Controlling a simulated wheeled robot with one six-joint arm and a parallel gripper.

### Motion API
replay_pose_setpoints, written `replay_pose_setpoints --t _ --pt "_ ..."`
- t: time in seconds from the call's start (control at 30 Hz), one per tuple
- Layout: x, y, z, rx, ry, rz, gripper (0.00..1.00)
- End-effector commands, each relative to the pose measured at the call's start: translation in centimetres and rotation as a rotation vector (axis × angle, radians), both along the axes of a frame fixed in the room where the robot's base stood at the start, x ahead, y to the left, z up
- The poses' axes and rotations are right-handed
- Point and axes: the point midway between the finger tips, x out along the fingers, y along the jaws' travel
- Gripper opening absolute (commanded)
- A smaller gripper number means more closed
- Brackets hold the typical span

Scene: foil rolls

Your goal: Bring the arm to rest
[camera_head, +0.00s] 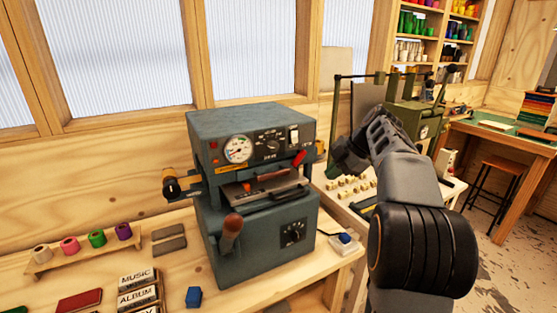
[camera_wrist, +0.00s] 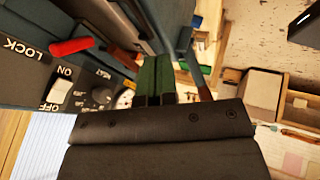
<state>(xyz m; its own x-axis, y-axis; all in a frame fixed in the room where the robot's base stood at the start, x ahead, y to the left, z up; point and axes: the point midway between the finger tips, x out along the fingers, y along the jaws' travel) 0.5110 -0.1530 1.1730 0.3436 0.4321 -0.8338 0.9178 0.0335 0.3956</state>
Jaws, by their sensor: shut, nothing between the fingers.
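My arm rises from the lower right of the head view, with my gripper (camera_head: 349,157) bent down toward the left, just right of the grey-green hot-stamping machine (camera_head: 245,205). The machine's front, with a red handle (camera_wrist: 71,46) and a white switch (camera_wrist: 61,90), fills the left of that view. I cannot tell the exact gap between gripper and machine.
Several foil rolls (camera_head: 97,238) stand on a wooden rack at the left of the bench. Stamped label blocks (camera_head: 137,283) and a small blue block (camera_head: 193,297) lie in front. A second table (camera_head: 337,198) with small pale blocks is behind my arm. A stool (camera_head: 497,180) stands farther right.

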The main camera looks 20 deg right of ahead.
Motion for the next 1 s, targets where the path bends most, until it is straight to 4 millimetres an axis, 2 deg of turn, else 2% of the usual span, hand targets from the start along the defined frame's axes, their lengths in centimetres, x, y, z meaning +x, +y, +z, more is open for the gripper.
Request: replay_pose_setpoints --t 0.13,0.27,0.37,0.47,0.63,0.8,0.9,1.0 --pt "0.0 0.0 0.1 0.005 0.007 -0.010 0.00" --pt "0.4 -0.4 0.0 0.057 0.077 -0.199 0.00" --pt "0.4 -1.2 -2.4 0.115 0.204 -0.456 0.00" --pt "-0.8 -1.5 -5.3 0.166 0.350 -0.761 0.00" --pt "-4.4 1.1 -9.0 0.210 0.516 -1.233 0.00" --pt "-9.9 5.9 -12.2 0.231 0.563 -1.618 0.00" --pt "-13.7 8.8 -14.0 0.239 0.540 -1.751 0.00" --pt "-17.0 11.2 -15.4 0.233 0.503 -1.777 0.00"
